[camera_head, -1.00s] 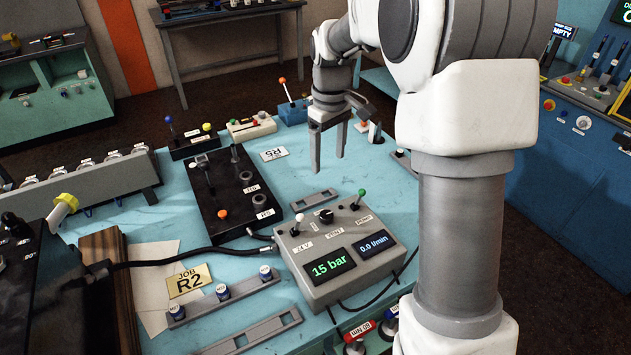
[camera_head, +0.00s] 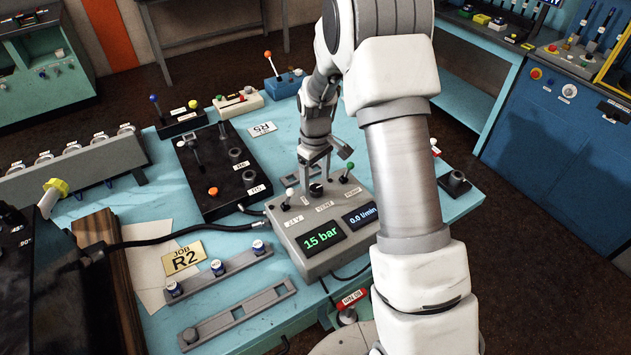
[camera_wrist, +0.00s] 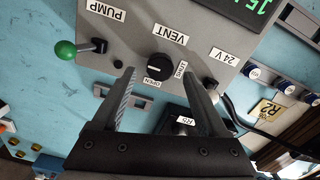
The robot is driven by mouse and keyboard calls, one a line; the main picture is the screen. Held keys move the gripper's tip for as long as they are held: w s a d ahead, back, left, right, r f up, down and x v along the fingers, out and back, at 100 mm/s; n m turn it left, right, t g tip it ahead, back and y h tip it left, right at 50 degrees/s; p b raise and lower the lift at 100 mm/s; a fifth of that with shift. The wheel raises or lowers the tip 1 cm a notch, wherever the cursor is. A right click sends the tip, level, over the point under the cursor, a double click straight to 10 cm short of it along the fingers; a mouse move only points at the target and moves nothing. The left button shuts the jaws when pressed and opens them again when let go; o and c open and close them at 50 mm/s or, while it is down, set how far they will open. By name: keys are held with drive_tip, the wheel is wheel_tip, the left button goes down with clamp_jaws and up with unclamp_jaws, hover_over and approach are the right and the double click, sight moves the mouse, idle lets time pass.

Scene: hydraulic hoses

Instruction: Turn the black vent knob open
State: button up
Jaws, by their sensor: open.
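The black vent knob (camera_wrist: 159,67) sits on the grey control box (camera_head: 311,262), above the VENT label in the head view. In the wrist view its white mark points toward the side with the small TANK-like label, and an OPEN label lies beside it. The knob also shows in the head view (camera_head: 316,188), partly hidden by my fingers. My gripper (camera_head: 314,175) is open and points down over the knob. In the wrist view the fingertips of my gripper (camera_wrist: 158,72) stand on either side of the knob, apart from it. Whether they reach its height I cannot tell.
A green-tipped pump lever (camera_wrist: 66,48) and a white-tipped 24 V lever (camera_head: 289,193) flank the knob. The box displays read 15 bar and 0.0 l/min. A black hose manifold (camera_head: 222,170) stands behind left. Blue bench top (camera_head: 270,150) is free behind the box.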

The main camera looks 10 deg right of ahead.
drive_tip(key=shift+f, duration=1.05)
clamp_jaws()
